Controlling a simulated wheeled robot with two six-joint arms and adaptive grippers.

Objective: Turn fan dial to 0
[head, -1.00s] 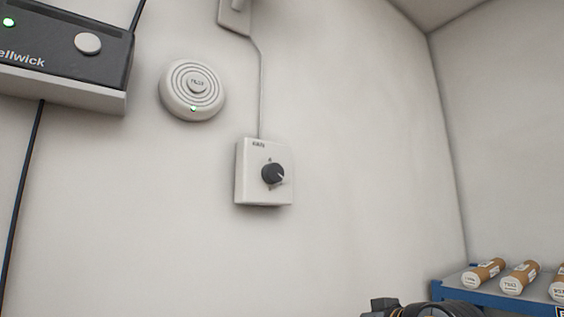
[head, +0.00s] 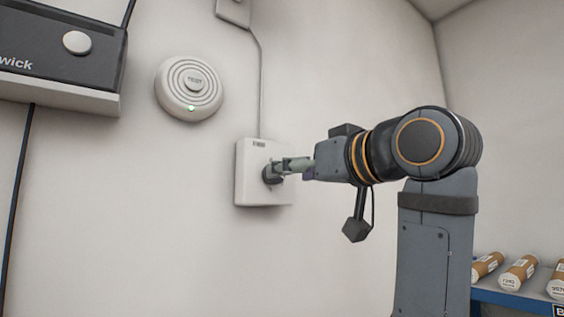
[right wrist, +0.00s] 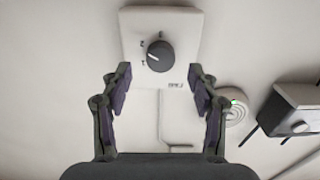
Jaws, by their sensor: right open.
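The fan dial (head: 271,174) is a round black knob on a white square wall box (head: 247,186). In the head view my right gripper (head: 284,168) is at the dial and hides part of it. In the right wrist view the dial (right wrist: 160,56) shows a white pointer line, aimed to the left in that view. The open fingers of my right gripper (right wrist: 160,80) are on either side of the dial's line, with nothing between them. My left gripper is out of view.
A round white alarm (head: 190,88) with a green light is on the wall left of the box. A dark unit (head: 60,50) hangs farther left. A cable conduit (head: 261,90) runs above the box. Cardboard tubes (head: 518,272) lie on a blue-edged shelf at lower right.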

